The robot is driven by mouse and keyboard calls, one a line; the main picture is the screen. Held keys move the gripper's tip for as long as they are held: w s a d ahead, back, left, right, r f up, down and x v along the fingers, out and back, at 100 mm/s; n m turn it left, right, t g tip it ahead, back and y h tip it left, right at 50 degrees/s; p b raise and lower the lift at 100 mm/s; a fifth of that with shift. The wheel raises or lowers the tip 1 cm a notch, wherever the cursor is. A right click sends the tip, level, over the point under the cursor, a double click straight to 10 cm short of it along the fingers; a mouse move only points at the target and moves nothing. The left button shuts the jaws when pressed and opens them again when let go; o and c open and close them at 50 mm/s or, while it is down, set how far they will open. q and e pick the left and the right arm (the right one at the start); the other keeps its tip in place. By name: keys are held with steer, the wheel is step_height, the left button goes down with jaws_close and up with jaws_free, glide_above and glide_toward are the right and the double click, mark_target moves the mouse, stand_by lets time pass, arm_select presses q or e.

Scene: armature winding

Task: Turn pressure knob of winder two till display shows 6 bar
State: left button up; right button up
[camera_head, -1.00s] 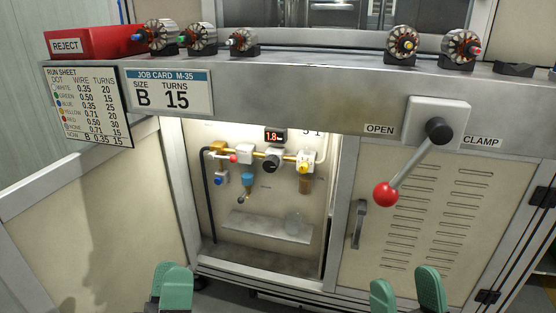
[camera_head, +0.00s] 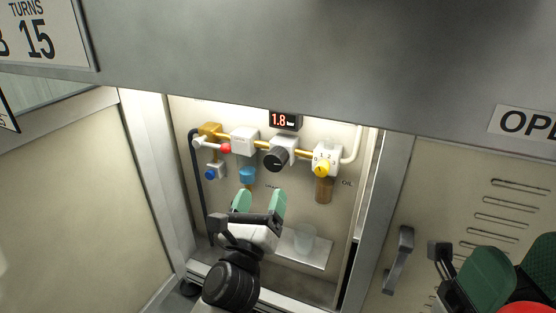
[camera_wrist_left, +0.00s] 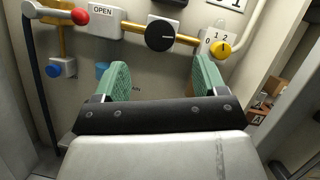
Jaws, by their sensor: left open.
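The black pressure knob (camera_head: 277,158) sits on the regulator inside the open cabinet. The display (camera_head: 283,121) above it reads 1.8. In the left wrist view the black knob (camera_wrist_left: 160,34) faces me, with a light mark pointing right. My left gripper (camera_head: 259,201) is open and empty, below and in front of the knob, with its green fingers apart. In the left wrist view the fingers (camera_wrist_left: 162,80) stand left and right below the knob and do not touch it. My right gripper (camera_head: 514,268) is at the lower right, its green fingers apart, outside the cabinet.
A yellow knob (camera_head: 322,168) marked 0, 1, 2 is right of the black knob. A red-tipped lever (camera_head: 225,148) and a blue knob (camera_head: 210,174) are left. The bench front (camera_head: 300,60) overhangs the opening. A shelf (camera_head: 312,255) with a clear cup lies below.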

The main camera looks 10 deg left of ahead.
mark_target(273, 164)
arm_select(q)
steer(key=b+x, duration=0.2)
steer(key=x, duration=0.7)
steer(key=shift+w, duration=0.15)
steer(key=shift+r, duration=0.1)
steer(key=c, duration=0.9)
